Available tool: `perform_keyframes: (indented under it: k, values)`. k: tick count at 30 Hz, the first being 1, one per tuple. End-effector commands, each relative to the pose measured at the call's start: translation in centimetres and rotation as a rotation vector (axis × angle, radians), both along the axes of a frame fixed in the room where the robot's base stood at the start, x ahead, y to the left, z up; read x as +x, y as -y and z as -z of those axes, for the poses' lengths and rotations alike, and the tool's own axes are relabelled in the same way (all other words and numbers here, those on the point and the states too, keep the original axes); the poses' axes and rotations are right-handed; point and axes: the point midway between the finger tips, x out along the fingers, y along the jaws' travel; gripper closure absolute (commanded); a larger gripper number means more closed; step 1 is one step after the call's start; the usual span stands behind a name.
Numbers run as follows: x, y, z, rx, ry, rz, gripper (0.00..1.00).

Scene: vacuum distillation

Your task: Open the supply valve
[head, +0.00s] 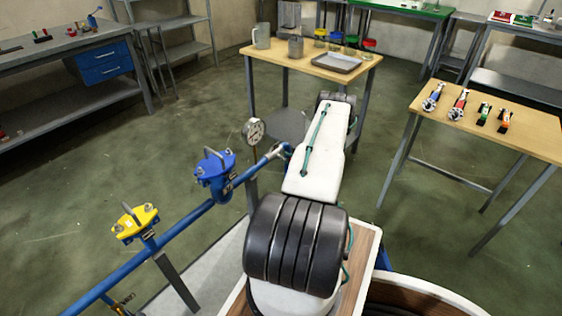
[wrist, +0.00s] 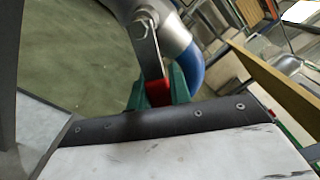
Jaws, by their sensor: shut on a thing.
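In the wrist view a steel valve lever (wrist: 148,50) with a red grip (wrist: 158,93) comes off a silver fitting (wrist: 178,38) that runs into a blue pipe. My gripper (wrist: 158,88) has its green finger pads on both sides of the red grip and is shut on it. In the head view the blue pipe (head: 185,224) runs up to the right and ends behind my white and black arm. The lever and my gripper are hidden there by the arm. I cannot tell the valve's position from these frames.
On the pipe are a yellow-topped fitting (head: 135,222) and a blue-topped fitting (head: 214,168). A dial gauge (head: 253,130) stands beside the arm. A wooden table (head: 270,58) with a tray and jugs is ahead. Another table (head: 520,137) with several fittings is at the right.

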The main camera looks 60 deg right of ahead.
Motion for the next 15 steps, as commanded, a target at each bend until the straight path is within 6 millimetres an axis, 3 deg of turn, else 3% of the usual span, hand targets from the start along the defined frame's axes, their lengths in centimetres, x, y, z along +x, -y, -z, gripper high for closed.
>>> perform_keyframes:
  k: [10, 11, 12, 15]
  values:
    - [-0.07, 0.06, -0.02, -0.001, 0.000, 0.001, 1.00]
    - [-0.06, 0.06, -0.03, -0.001, 0.000, 0.001, 0.72]
    - [-0.05, 0.04, -0.02, -0.001, 0.000, 0.001, 0.61]
    - [0.04, -0.04, -0.02, -0.001, 0.000, 0.000, 0.58]
